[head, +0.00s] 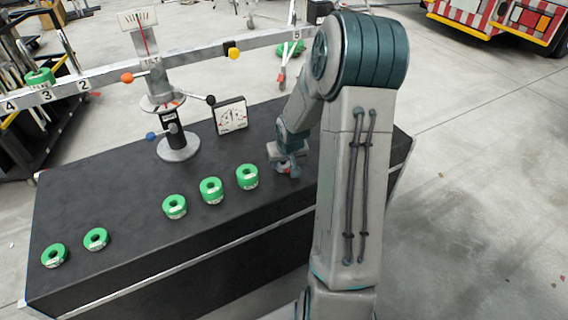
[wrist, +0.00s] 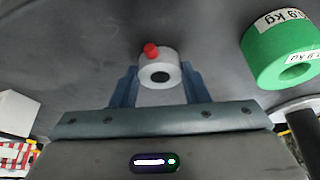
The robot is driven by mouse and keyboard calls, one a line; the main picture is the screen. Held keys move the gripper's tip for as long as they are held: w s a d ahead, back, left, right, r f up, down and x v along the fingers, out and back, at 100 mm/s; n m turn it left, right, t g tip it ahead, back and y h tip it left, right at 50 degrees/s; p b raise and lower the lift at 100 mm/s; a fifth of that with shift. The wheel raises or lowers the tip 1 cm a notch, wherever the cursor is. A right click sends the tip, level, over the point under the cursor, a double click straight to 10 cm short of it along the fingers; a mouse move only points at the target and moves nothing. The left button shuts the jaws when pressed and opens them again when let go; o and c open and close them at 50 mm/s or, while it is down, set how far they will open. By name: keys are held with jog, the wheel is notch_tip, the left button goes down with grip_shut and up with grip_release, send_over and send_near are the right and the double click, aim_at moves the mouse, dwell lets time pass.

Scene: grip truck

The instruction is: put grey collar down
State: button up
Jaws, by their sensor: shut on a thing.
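The grey collar (wrist: 155,70) is a small light ring with a dark hole and a red knob on top. In the wrist view it sits between the two blue fingers of my gripper (wrist: 160,82), which is shut on it. In the head view my gripper (head: 286,170) is low over the right part of the black table top (head: 130,195), just right of a green weight (head: 247,177). The collar is mostly hidden there by my gripper. I cannot tell whether the collar touches the table.
Several green ring weights stand along the table's front. A balance stand (head: 178,148) with a long numbered beam (head: 200,58) rises at the back, a green weight (head: 40,78) near its left end. The table's middle is clear.

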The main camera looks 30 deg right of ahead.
jog(key=shift+f, duration=0.2)
jog(key=o, duration=1.2)
jog(key=shift+r, duration=0.1)
jog(key=shift+r, duration=0.25)
jog(key=d+p+v, duration=0.1)
jog(key=p+v, duration=0.2)
jog(key=v, duration=0.8)
jog(key=s+a+r, duration=0.3)
jog(key=s+a, duration=0.2)
jog(key=s, duration=0.1)
jog(key=s+a+r+n+g, duration=0.1)
jog(key=s+a+r, duration=0.2)
jog(key=s+a, duration=0.2)
jog(key=s+a+r+n+g+y, duration=0.1)
jog(key=s+a+r, duration=0.2)
jog(key=s+a, duration=0.3)
jog(key=shift+s+r+p, duration=0.15)
jog(key=shift+s+r, duration=0.05)
jog(key=shift+s, duration=0.6)
jog(key=shift+s+r+p, duration=0.15)
jog(key=shift+s+r, duration=0.05)
jog(key=shift+s, duration=0.6)
